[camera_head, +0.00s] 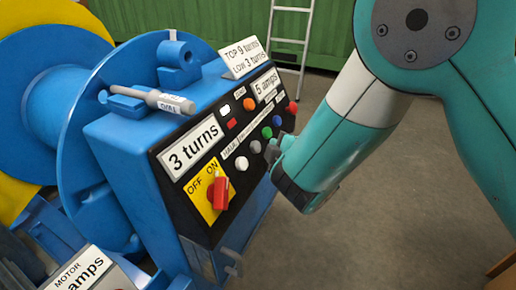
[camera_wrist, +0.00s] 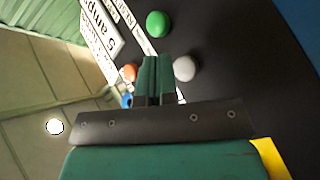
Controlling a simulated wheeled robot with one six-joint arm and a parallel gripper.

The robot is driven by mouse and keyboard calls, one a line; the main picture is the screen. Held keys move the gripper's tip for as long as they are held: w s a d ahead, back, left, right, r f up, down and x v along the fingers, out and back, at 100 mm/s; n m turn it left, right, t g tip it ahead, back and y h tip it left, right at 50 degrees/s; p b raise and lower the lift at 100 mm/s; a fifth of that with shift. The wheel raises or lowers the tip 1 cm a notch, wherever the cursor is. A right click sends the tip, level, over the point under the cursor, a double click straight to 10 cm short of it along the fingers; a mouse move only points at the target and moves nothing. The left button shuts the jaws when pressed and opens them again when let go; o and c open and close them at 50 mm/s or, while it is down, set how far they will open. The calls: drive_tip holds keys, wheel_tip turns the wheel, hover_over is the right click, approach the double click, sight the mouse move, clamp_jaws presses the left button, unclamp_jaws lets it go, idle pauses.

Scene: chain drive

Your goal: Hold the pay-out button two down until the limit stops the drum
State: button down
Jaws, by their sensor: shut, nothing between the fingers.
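The black control panel (camera_head: 192,140) carries several round buttons: white (camera_head: 241,163), grey (camera_head: 255,147), blue (camera_head: 267,132) and green (camera_head: 277,120). I cannot read which is pay-out button two. My gripper (camera_head: 271,150) is shut and empty, close to the panel by the lower buttons. In the wrist view its fingertips (camera_wrist: 157,62) lie between a pale button (camera_wrist: 185,68) and an orange one (camera_wrist: 130,72), with a green button (camera_wrist: 158,24) beyond. I cannot tell whether they touch a button. The blue drum (camera_head: 60,100) stands at left. The display reads "3 turns" (camera_head: 193,147), another "5 amps" (camera_head: 266,86).
A red OFF/ON switch (camera_head: 220,190) sits on a yellow plate low on the panel. A card (camera_head: 243,57) reads top 9 turns, low 3 turns. A grey tool (camera_head: 160,100) lies on the blue housing. A ladder (camera_head: 291,30) stands behind.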

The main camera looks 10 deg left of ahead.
sight(256, 147)
drive_tip(key=shift+w+a+f, duration=0.2)
drive_tip(key=shift+a+f, duration=0.1)
drive_tip(key=shift+a, duration=0.3)
drive_tip(key=shift+a+f, duration=0.1)
idle(1.6)
drive_tip(key=shift+w+a, duration=0.15)
drive_tip(key=shift+a, duration=0.1)
drive_tip(key=shift+w+a+f+b, duration=0.1)
drive_tip(key=shift+a+f+b, duration=0.2)
drive_tip(key=shift+a+b, duration=0.1)
idle(5.0)
